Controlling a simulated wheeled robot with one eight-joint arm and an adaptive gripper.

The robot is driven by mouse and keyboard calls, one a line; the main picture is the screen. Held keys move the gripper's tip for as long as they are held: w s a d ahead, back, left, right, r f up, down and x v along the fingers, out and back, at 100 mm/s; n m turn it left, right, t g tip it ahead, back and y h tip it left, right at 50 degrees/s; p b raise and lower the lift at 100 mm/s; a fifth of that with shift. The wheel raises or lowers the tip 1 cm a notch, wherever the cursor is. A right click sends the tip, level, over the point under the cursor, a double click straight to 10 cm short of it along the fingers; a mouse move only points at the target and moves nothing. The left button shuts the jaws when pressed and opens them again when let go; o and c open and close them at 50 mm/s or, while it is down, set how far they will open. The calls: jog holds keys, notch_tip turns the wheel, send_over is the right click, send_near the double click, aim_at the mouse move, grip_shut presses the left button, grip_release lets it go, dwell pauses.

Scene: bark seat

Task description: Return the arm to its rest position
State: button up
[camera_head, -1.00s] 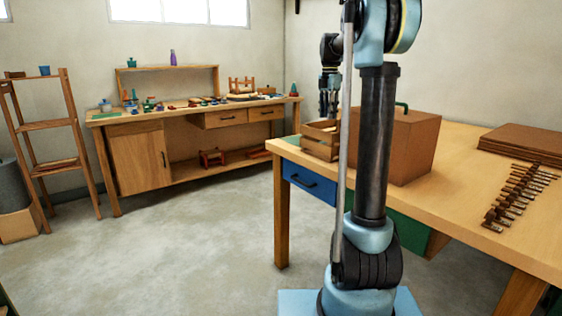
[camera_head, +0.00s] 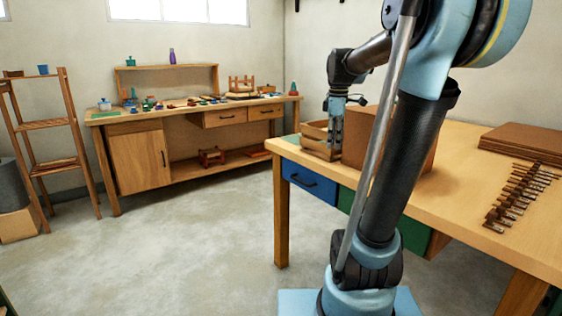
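My arm (camera_head: 405,165) rises from its pale blue base at the lower middle and leans to the right. Its upper part runs out of the top of the picture.
A brown box (camera_head: 362,135) stands right beside the gripper, partly hidden by my arm. Brown boards (camera_head: 525,142) and a row of small clamp-like pieces (camera_head: 515,195) lie further right. A second bench (camera_head: 140,160) and a shelf rack (camera_head: 55,135) stand at the back left. The floor between is clear.

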jog(key=s+f+m+t, duration=0.1)
jog(key=s+f+m, duration=1.3)
jog(key=s+f, duration=0.7)
jog(key=shift+s+f, duration=0.4)
jog(key=shift+s, duration=0.45)
jog(key=shift+d, duration=0.1)
